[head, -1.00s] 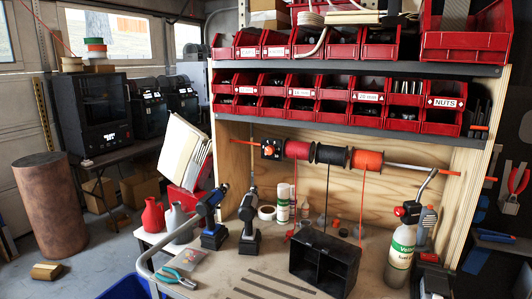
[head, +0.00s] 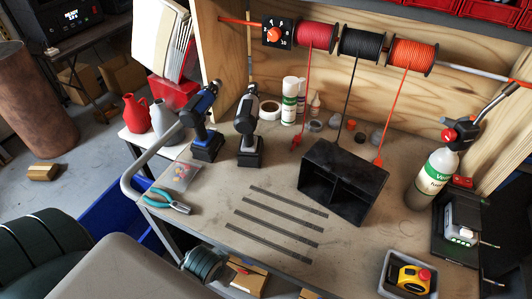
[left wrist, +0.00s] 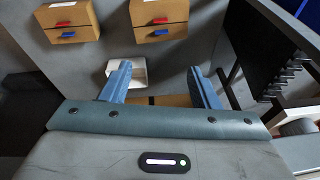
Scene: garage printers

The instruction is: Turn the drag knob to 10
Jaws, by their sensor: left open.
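The drag knob (head: 274,34) is a small orange dial on a black plate (head: 288,27) with white markings. It is mounted on the wooden back panel at the left end of the spool rod. The exact setting is too small to read. In the left wrist view my left gripper (left wrist: 160,82) shows two blue fingers spread wide with nothing between them. It faces cardboard boxes and a grey wall, and the knob is not in that view. Neither gripper shows in the head view.
Red (head: 317,36), black (head: 362,44) and orange (head: 411,57) spools hang right of the knob, with filaments running down. Below stand two drills (head: 248,135), a black divided bin (head: 343,180) and a gas torch bottle (head: 432,178). Pliers (head: 167,201) and metal strips lie on the bench.

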